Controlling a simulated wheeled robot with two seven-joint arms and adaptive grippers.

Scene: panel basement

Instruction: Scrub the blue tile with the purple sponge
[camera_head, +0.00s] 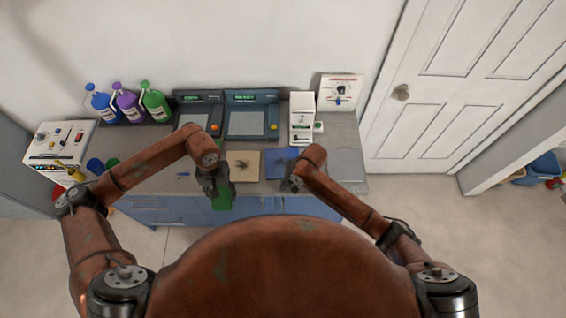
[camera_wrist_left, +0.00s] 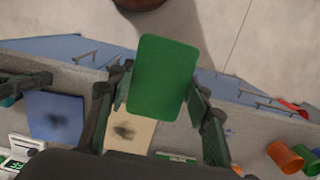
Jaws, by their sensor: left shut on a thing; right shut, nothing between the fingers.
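My left gripper (camera_head: 218,188) is shut on a green sponge (camera_wrist_left: 165,75), a flat rounded block held over the front edge of the counter. Its green side also shows in the head view (camera_head: 222,202). The blue tile (camera_head: 276,162) lies on the counter to the right, partly covered by my right arm. In the left wrist view the blue tile (camera_wrist_left: 45,105) has a dark smudge. My right gripper (camera_head: 292,184) is shut and empty, at the blue tile's front part. No purple sponge can be made out.
A beige tile (camera_head: 242,174) with a dark smudge lies left of the blue tile; a grey tile (camera_head: 346,164) lies right. Blue, purple (camera_head: 128,106) and green bottles stand back left. Panels line the back. Cups (camera_head: 95,166) stand at left.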

